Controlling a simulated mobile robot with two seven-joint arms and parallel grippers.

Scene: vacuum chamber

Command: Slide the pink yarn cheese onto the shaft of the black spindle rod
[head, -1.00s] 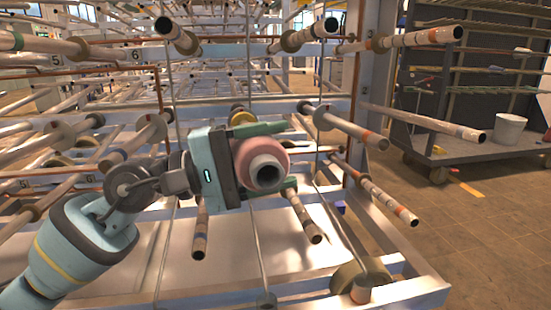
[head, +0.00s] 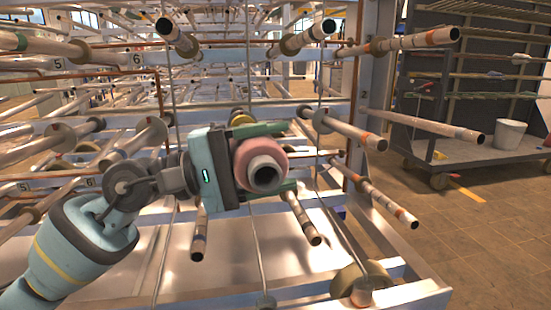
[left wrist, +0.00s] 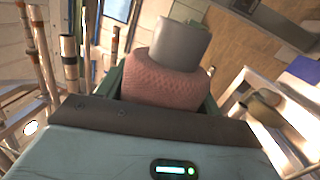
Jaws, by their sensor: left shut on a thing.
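The pink yarn cheese (head: 250,150), wound on a pale grey tube, is in the middle of the head view, with the tube's open dark end facing the camera. My left gripper (head: 270,162) is shut on it, one green finger above and one below. In the left wrist view the pink yarn (left wrist: 160,82) sits between the fingers, and its grey tube (left wrist: 180,42) sticks out beyond it. The cheese is held in the air in front of the rack. I cannot tell which rod is the black spindle rod; it may be hidden behind the gripper. My right gripper is not in view.
Several striped rods stick out of the metal rack around the cheese, including one to the right (head: 350,130), one lower right (head: 388,200) and one below (head: 302,217). A grey cart (head: 455,155) with a white bucket (head: 510,133) stands at the right over open floor.

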